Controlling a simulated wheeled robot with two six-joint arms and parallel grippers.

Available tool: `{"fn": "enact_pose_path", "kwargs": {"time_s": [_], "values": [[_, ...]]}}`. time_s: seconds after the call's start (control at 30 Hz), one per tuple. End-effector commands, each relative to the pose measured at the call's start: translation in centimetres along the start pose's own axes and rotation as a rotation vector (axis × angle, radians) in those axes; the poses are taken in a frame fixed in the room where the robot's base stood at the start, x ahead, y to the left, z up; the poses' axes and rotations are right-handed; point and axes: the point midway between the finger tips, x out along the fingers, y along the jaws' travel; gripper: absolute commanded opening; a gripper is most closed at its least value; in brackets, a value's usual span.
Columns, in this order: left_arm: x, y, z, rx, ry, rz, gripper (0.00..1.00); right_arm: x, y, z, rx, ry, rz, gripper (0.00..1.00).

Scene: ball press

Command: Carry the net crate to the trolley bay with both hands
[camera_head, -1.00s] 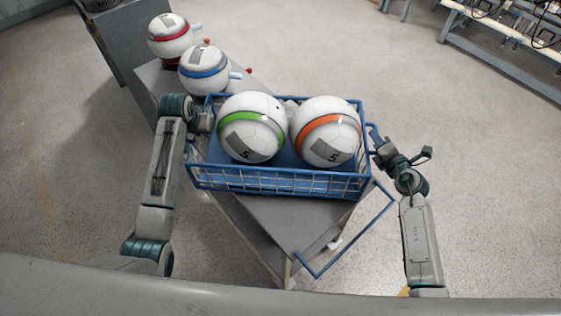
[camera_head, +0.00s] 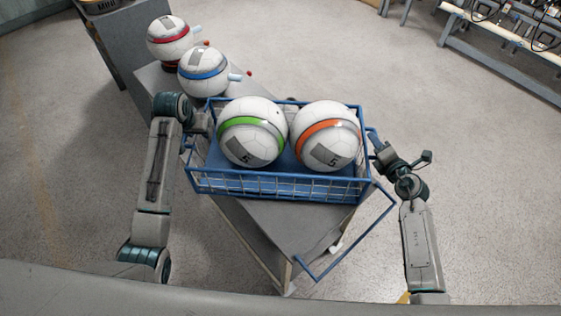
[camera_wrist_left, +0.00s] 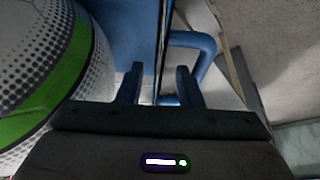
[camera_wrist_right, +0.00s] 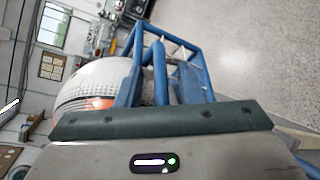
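The blue net crate (camera_head: 275,188) sits on a grey bench top. It holds a white ball with a green band (camera_head: 253,150) and one with an orange band (camera_head: 325,152). My left gripper (camera_head: 207,122) is at the crate's left end. In the left wrist view its fingers (camera_wrist_left: 161,85) stand apart around the crate's edge and a blue handle bar (camera_wrist_left: 205,45), with gaps showing. My right gripper (camera_head: 376,145) is at the right end. In the right wrist view its fingers (camera_wrist_right: 158,85) stand apart either side of a blue bar (camera_wrist_right: 160,65). I cannot identify a trolley bay.
A white ball with a red band (camera_head: 170,42) and one with a blue band (camera_head: 204,72) sit on the bench behind the crate. A blue bar frame (camera_head: 355,238) juts out at the bench's front right. Open floor (camera_head: 350,50) lies beyond, with a rack (camera_head: 500,55) at far right.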

Motion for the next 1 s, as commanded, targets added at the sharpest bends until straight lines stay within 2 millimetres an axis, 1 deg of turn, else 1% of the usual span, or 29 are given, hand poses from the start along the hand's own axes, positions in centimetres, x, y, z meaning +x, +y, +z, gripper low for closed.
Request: {"fn": "enact_pose_path", "kwargs": {"time_s": [0.03,0.1,0.2,0.3,0.4,0.57,0.67,1.0], "values": [[-1.3,0.0,-0.1,0.001,0.005,-0.001,0.33,0.0,0.0,0.0,0.000,0.000,0.000,0.34],[-2.8,0.0,-0.1,0.002,0.004,-0.002,0.33,0.0,0.0,0.0,0.000,0.000,0.000,0.34],[-4.9,-0.1,-0.1,0.001,0.005,-0.003,0.33,0.0,0.0,0.0,0.000,0.000,0.000,0.34],[-6.5,0.0,0.0,0.001,0.002,-0.002,0.33,0.0,0.0,0.0,0.000,0.000,0.000,0.34],[-7.6,0.0,0.0,0.001,0.001,-0.001,0.33,0.0,0.0,0.0,0.000,0.000,0.000,0.34],[-8.4,0.0,0.1,0.001,0.000,-0.001,0.33,-0.5,0.0,0.0,-0.001,0.000,0.000,0.34],[-8.4,0.0,0.1,0.001,0.000,-0.001,0.33,-1.7,-0.1,0.0,-0.003,0.000,-0.002,0.34],[-8.4,0.0,0.1,0.001,0.000,-0.001,0.33,-8.7,-0.1,-0.1,-0.004,0.002,-0.002,0.34]]}}
